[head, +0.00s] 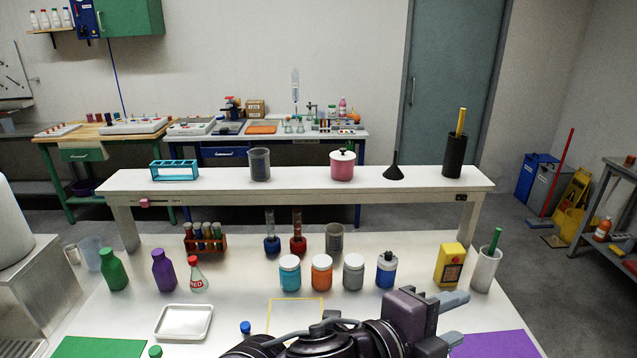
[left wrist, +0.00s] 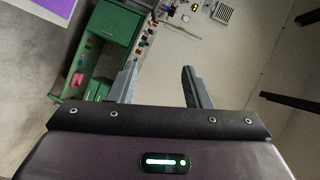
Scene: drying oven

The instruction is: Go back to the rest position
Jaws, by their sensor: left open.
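My left gripper (head: 455,312) reaches across the front of the white lab table (head: 235,258) in the head view, its fingers pointing right. Its two fingers are apart with nothing between them, and they also show apart in the left wrist view (left wrist: 158,85). The gripper is above the table, left of the purple mat (head: 495,345) and in front of the blue-and-white jar (head: 387,270). My right gripper is not in view.
Jars, including an orange one (head: 322,272), stand in a row behind my arm. A yellow box (head: 449,264) and a white cup (head: 485,270) stand at the right. A raised shelf (head: 300,181) crosses the back. A metal tray (head: 184,322) lies at the left.

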